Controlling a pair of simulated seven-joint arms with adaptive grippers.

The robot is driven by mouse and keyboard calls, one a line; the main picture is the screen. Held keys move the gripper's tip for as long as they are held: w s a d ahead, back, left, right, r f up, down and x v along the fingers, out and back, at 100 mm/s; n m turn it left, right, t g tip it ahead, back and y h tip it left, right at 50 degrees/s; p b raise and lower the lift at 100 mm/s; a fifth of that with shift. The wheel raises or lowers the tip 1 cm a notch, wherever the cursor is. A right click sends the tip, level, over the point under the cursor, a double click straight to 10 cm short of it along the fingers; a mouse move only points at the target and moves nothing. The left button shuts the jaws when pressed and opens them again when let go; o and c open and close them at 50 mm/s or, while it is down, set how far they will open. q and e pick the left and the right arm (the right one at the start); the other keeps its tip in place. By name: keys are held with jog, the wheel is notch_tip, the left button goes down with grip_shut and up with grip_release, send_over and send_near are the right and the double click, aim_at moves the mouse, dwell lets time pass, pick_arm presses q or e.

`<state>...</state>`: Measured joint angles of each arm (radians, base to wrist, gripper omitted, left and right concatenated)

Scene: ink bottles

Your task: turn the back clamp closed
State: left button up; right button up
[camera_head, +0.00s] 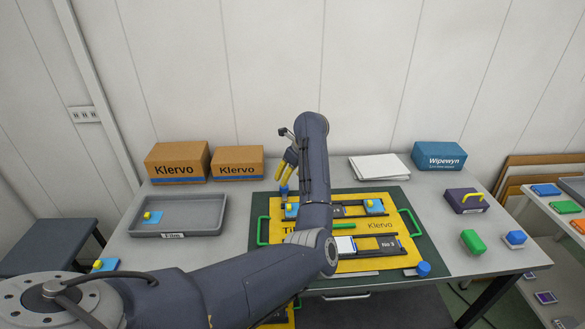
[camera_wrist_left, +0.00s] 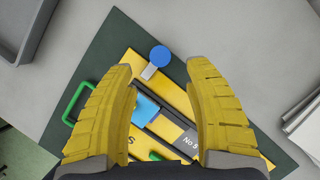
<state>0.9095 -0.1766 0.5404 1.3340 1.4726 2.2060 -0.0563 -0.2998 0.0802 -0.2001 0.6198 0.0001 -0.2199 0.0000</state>
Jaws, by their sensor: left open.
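The back clamp shows a round blue knob (camera_wrist_left: 159,55) with a short grey tab (camera_wrist_left: 150,71) at the back edge of the yellow board (camera_wrist_left: 113,80). In the wrist view the tab points down-left, over or close to the board's edge. In the head view the clamp (camera_head: 284,190) is partly hidden under my left gripper (camera_head: 284,176). My left gripper points down above the clamp, its yellow fingers open. The knob appears between the fingertips (camera_wrist_left: 159,66), with clear space on both sides. A front clamp (camera_head: 423,269) has a blue knob at the board's front right. My right gripper is not in view.
My left arm hides the board's middle. The board has green handles (camera_head: 263,230) and lies on a dark green mat (camera_head: 437,248). A grey tray (camera_head: 190,231) stands left, boxes (camera_head: 178,162) behind, a stapler-like purple block (camera_head: 466,202) right.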

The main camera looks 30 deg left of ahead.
pick_arm(q)
jog(key=shift+v, duration=2.25)
